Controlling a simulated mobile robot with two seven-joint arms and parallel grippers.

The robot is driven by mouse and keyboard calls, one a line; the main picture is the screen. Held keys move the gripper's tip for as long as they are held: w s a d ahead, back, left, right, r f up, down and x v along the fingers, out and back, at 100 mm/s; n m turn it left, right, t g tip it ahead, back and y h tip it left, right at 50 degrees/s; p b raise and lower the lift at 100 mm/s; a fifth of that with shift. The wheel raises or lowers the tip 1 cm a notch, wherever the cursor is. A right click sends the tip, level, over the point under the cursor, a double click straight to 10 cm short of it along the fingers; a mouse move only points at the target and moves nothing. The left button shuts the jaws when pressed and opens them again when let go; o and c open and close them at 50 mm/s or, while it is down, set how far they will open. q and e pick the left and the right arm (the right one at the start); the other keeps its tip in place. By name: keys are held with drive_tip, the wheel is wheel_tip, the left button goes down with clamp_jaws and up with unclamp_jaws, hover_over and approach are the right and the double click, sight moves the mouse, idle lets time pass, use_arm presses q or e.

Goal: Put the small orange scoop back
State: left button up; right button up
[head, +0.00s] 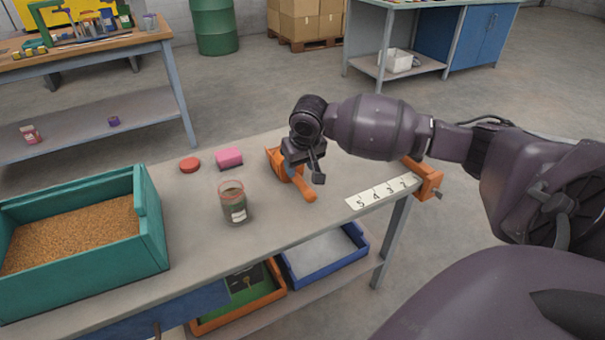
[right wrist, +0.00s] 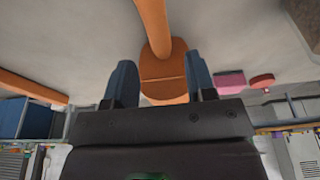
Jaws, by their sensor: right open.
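The small orange scoop (head: 306,191) lies on the workbench (head: 280,222), its handle pointing to the front right and its bowl partly hidden behind my right gripper. My right gripper (head: 305,174) is open over the scoop. In the right wrist view the scoop's bowl (right wrist: 163,80) shows between the two blue-grey fingers of the gripper (right wrist: 161,82), with a gap on each side at the fingertips. The handle runs away from the gripper. I cannot tell whether a finger touches it. My left gripper is not in view.
A teal grain bin (head: 150,225) stands at the left. A glass jar (head: 233,203), a pink block (head: 229,157) and a red lid (head: 190,164) stand left of the scoop. A numbered white strip (head: 383,191) and an orange clamp (head: 426,179) are at the right end.

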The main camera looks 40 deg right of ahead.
drive_tip(key=p+v, duration=0.1)
drive_tip(key=v, duration=0.5)
drive_tip(key=shift+r, duration=0.1)
drive_tip(key=shift+a, duration=0.1)
idle(0.4)
